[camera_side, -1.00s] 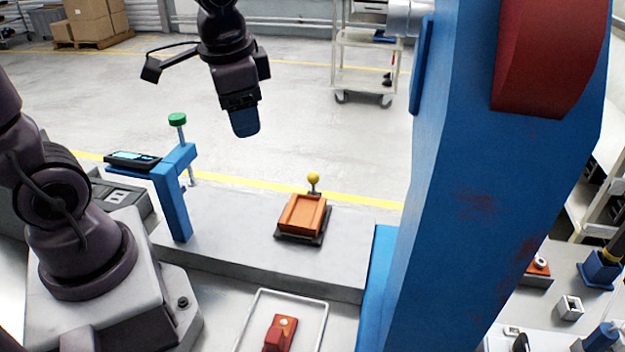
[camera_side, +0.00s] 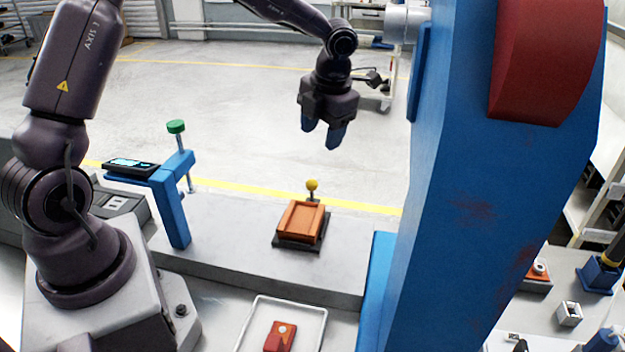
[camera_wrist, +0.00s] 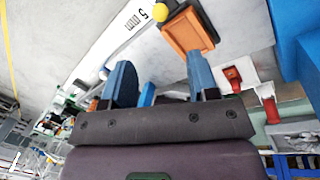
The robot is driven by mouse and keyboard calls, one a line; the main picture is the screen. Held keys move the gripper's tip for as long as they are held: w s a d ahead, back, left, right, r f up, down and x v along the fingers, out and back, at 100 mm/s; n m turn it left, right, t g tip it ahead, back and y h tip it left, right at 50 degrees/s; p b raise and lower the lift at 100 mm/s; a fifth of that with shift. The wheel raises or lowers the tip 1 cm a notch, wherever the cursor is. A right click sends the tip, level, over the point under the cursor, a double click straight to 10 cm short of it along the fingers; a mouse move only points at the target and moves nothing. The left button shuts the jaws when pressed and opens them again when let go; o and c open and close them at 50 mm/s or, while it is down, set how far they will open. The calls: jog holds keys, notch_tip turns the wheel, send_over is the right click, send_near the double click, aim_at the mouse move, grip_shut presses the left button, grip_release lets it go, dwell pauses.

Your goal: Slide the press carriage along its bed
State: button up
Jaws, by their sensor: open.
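The press carriage (camera_side: 299,221) is an orange block on a dark base, on the grey bed (camera_side: 345,262). A yellow ball knob (camera_side: 312,185) stands on a short post at its far side. In the wrist view the carriage (camera_wrist: 188,33) shows at the top, with the yellow knob (camera_wrist: 163,13) at its upper left. My gripper (camera_side: 323,138) hangs in the air above and beyond the carriage, fingers pointing down, apart from it. Its two blue fingers are spread with nothing between them; they also show in the wrist view (camera_wrist: 160,85).
The blue press column (camera_side: 465,180) rises right of the bed. A blue bracket (camera_side: 170,205) with a green-topped screw (camera_side: 176,127) and a display (camera_side: 131,166) stands at left. A tray (camera_side: 315,317) with a red part (camera_side: 280,336) lies in front. The bed around the carriage is clear.

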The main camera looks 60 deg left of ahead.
aim_at(312, 180)
jog(key=shift+m, duration=0.3)
jog(key=f, duration=0.4)
jog(key=a+f, duration=0.1)
jog(key=f, duration=0.3)
jog(key=a+f, duration=0.1)
jog(key=f, duration=0.3)
jog(key=shift+s+a+f, duration=0.2)
jog(key=shift+s+f, duration=0.1)
jog(key=shift+f, duration=0.05)
jog(key=shift+c, duration=0.4)
grip_shut()
